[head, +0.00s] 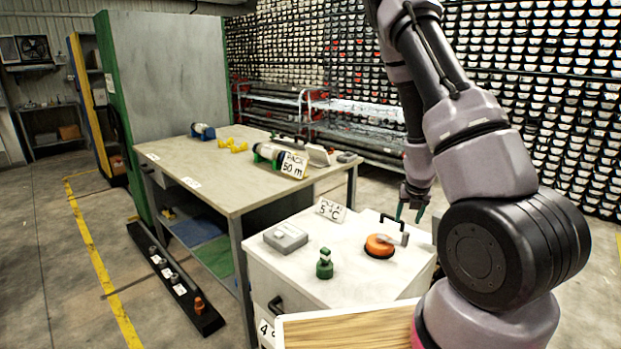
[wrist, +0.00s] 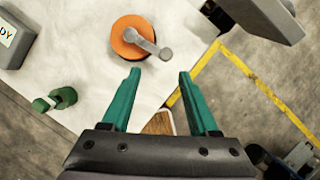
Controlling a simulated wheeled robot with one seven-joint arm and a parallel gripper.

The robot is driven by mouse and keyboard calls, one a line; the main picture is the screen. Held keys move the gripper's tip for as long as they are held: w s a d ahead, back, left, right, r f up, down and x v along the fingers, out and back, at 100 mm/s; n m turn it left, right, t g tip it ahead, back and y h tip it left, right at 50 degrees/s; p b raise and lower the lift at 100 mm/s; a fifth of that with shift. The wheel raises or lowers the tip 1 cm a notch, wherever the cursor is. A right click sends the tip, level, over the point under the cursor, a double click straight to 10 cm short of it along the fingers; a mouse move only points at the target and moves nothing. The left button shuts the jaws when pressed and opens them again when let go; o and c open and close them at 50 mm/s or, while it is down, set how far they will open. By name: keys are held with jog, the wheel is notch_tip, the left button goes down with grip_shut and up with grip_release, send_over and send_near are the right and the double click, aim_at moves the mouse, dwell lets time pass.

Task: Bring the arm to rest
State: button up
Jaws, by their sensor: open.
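My gripper (head: 412,211) hangs at the end of my raised arm, above the right back part of the white cabinet top (head: 340,285). In the wrist view its two green fingers (wrist: 160,82) are spread apart with nothing between them. An orange disc with a grey crank handle (head: 379,246) lies on the cabinet top near the gripper. It also shows beyond the fingertips in the wrist view (wrist: 130,40), apart from them.
The cabinet also bears a grey box (head: 286,237), a green knobbed piece (head: 324,264) and a "5 °C" sign (head: 330,210). A workbench (head: 220,180) behind holds a labelled cylinder (head: 285,158) and yellow pieces (head: 232,145). A wooden board (head: 345,328) is at the front.

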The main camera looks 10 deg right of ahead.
jog(key=s+a+r+n+t+y, duration=0.1)
jog(key=a+r+n+y, duration=0.2)
jog(key=a+r+n, duration=0.7)
jog(key=s+a+r+n+t+y, duration=0.1)
jog(key=a+r+n+y, duration=0.45)
jog(key=r, duration=0.95)
jog(key=s+r+n+h, duration=0.2)
jog(key=s+r+n, duration=0.4)
jog(key=s+n, duration=0.3)
jog(key=s+r+n+h, duration=0.3)
jog(key=s+r+n, duration=0.4)
jog(key=s+n, duration=0.3)
jog(key=shift+s+a+n+t, duration=0.2)
jog(key=shift+a+n+t, duration=0.25)
jog(key=shift+n, duration=0.2)
